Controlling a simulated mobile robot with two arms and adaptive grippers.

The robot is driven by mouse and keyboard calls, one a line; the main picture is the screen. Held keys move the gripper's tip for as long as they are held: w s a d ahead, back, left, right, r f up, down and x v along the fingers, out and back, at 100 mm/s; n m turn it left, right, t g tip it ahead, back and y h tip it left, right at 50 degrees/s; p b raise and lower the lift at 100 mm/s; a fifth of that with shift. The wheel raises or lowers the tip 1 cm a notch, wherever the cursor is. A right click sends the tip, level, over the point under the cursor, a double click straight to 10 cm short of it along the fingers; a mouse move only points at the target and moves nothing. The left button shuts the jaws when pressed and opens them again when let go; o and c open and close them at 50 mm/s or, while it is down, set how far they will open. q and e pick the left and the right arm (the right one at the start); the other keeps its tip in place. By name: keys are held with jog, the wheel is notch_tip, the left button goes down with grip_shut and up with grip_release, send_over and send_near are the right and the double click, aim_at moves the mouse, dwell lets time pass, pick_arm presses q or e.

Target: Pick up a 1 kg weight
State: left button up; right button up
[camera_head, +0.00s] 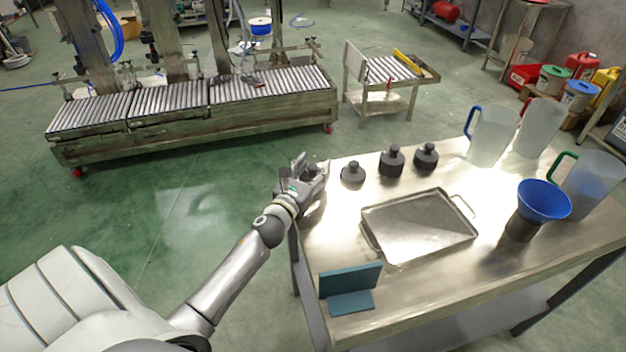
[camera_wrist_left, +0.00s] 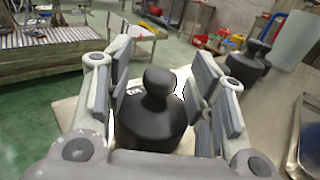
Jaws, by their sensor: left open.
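Several black knobbed weights stand upright in a row near the far left edge of the metal table: a small one (camera_head: 352,173), a larger one (camera_head: 391,161) and another (camera_head: 426,157). I cannot read their markings in the head view. My left gripper (camera_head: 312,172) is just left of the small weight at the table edge. In the left wrist view the open fingers (camera_wrist_left: 158,95) stand on either side of a black weight (camera_wrist_left: 152,122), with gaps between pads and knob. White marking shows faintly beside its neck. My right gripper is not in view.
A metal tray (camera_head: 374,246) lies mid-table. A teal stand (camera_head: 350,289) is at the near left edge. A blue funnel (camera_head: 543,200) and clear jugs (camera_head: 492,136) stand to the right. A roller conveyor (camera_head: 200,108) is beyond the table, with open green floor between.

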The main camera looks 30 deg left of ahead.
pick_arm(q)
jog(key=shift+c, duration=0.2)
grip_shut()
dwell(0.3)
jog(key=shift+r, duration=0.2)
